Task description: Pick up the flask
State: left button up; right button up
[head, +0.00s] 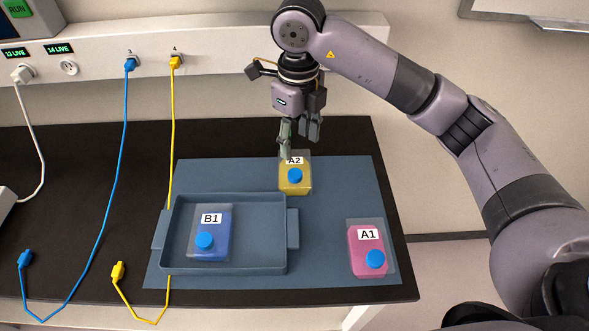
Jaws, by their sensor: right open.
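Three labelled flasks with blue caps are in the head view. The yellow flask A2 (294,182) lies on the blue-grey mat, and part of its label is hidden by a fingertip. The pink flask A1 (366,252) lies on the mat at the right. The blue flask B1 (216,239) lies inside the tray (232,199). My right gripper (299,138) points down at the back edge of flask A2, open and with nothing held. Whether it touches the flask I cannot tell. My left gripper is not in view.
The mat (340,205) lies on a black table (120,155). A blue cable (103,205) and a yellow cable (172,130) hang from the wall rail at the left, their loose plugs near the front edge. The mat between A2 and A1 is clear.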

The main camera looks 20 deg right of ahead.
send_over(294, 173)
jog(key=f, duration=0.2)
jog(key=d+f+p, duration=0.1)
jog(key=f, duration=0.1)
jog(key=shift+w+f, duration=0.1)
jog(key=f+p, duration=0.1)
jog(key=f, duration=0.1)
jog(key=a+f+p, duration=0.1)
jog(key=f, duration=0.1)
jog(key=shift+f, duration=0.65)
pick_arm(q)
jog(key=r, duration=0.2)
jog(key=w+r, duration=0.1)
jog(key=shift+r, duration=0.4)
pick_arm(e)
jog(key=shift+c, duration=0.6)
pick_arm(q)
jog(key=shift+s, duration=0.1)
pick_arm(e)
grip_shut()
